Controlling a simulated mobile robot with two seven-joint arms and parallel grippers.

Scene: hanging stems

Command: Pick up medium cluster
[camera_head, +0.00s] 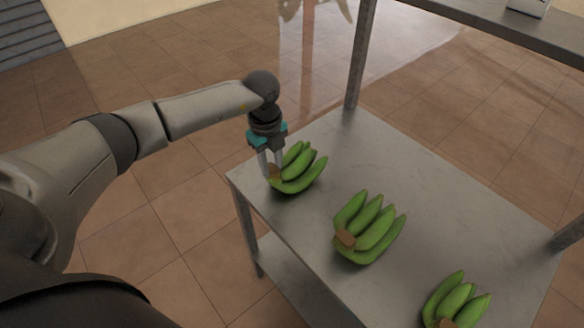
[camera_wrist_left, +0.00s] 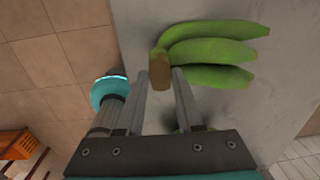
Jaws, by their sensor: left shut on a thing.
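Three green banana clusters with brown stems are over the grey metal table. The cluster at the table's far left corner (camera_head: 302,172) is at my left gripper (camera_head: 268,170). The left gripper points down and its fingers are shut on that cluster's brown stem. In the left wrist view, the stem (camera_wrist_left: 159,72) sits between the fingertips (camera_wrist_left: 160,82), with the bananas spreading to the right. A larger cluster (camera_head: 372,230) lies mid-table, and another cluster (camera_head: 458,298) lies near the lower right, partly cut off. I cannot tell whether the held cluster touches the table. My right gripper is out of view.
The grey table (camera_head: 400,175) has upright posts (camera_head: 360,55) and an upper shelf (camera_head: 480,28) at the back right. A lower shelf (camera_head: 300,280) is beneath. The tabletop behind the clusters is bare. An orange crate (camera_wrist_left: 14,145) shows at the left in the wrist view.

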